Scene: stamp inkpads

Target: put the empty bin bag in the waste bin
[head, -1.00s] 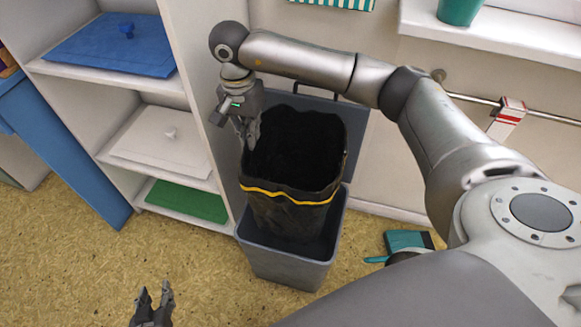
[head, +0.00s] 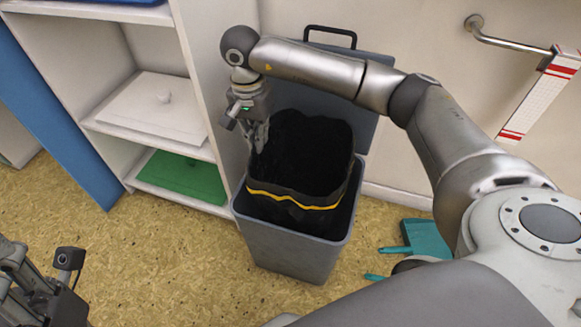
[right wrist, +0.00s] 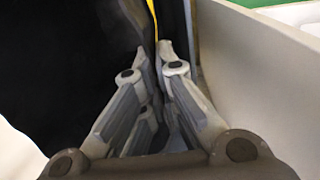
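The black bin bag (head: 300,160), with a yellow band, stands open-mouthed, its lower part inside the grey waste bin (head: 290,250) and its upper part above the rim. The bin's lid (head: 358,117) is raised behind it. My right gripper (head: 259,140) is at the bag's left edge. In the right wrist view my right gripper (right wrist: 160,58) has its fingers close together on the bag's wall, with the dark inside of the bag (right wrist: 60,70) to the left. My left gripper (head: 35,275) is at the bottom left, partly cut off, away from the bin.
A white shelf unit (head: 178,60) stands close to the left of the bin, with a green lid (head: 180,178) on its low shelf. A teal dustpan (head: 425,238) lies on the floor at right. A wall rail (head: 510,42) is at upper right. Floor in front is clear.

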